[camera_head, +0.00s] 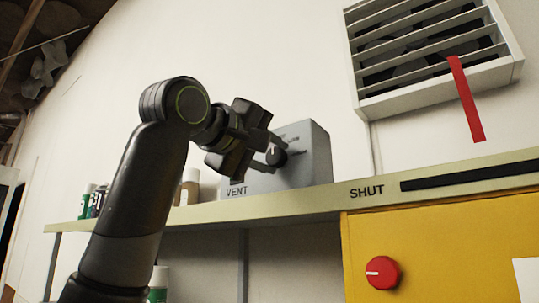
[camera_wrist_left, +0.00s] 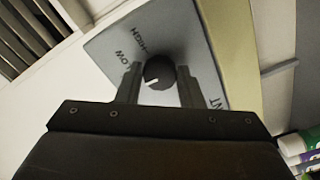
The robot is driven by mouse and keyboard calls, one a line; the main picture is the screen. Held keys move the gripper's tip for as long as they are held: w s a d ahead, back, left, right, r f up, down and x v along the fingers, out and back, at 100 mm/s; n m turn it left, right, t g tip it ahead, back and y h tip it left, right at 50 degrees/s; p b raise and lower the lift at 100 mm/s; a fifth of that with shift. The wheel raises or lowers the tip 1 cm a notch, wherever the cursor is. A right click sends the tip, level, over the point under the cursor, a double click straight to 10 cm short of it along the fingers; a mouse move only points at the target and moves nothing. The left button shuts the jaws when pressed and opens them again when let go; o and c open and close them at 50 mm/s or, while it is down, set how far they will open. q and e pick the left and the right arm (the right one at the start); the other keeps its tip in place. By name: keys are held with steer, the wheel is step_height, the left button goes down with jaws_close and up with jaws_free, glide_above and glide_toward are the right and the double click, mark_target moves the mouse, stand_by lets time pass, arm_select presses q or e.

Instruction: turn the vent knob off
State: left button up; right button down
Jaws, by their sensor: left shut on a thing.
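The vent knob (camera_head: 276,156) is a dark round knob with a white pointer mark on the face of a grey box (camera_head: 312,150) marked VENT. The box stands on the shelf. My left gripper (camera_head: 277,150) reaches it from the left. In the left wrist view the fingers (camera_wrist_left: 159,85) sit on both sides of the knob (camera_wrist_left: 159,73) and are shut on it. The labels HIGH and LOW show on the box above the knob; other lettering is partly hidden by the gripper. My right gripper is not in view.
A louvred vent (camera_head: 435,50) with a red strip (camera_head: 466,100) is on the wall at upper right. A yellow panel (camera_head: 440,250) with a red knob (camera_head: 382,272) is below the shelf (camera_head: 290,204). Bottles (camera_head: 190,187) stand on the shelf behind my arm.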

arm_select(q)
steer(key=o, duration=1)
steer(key=shift+s+a+f+b, duration=0.1)
steer(key=shift+s+a+b, duration=0.15)
steer(key=shift+s+b, duration=0.1)
steer(key=b+v, duration=0.7)
steer(key=v, duration=0.9)
steer(key=shift+s+a+b, duration=0.2)
steer(key=shift+s+b, duration=0.05)
steer(key=shift+b, duration=0.15)
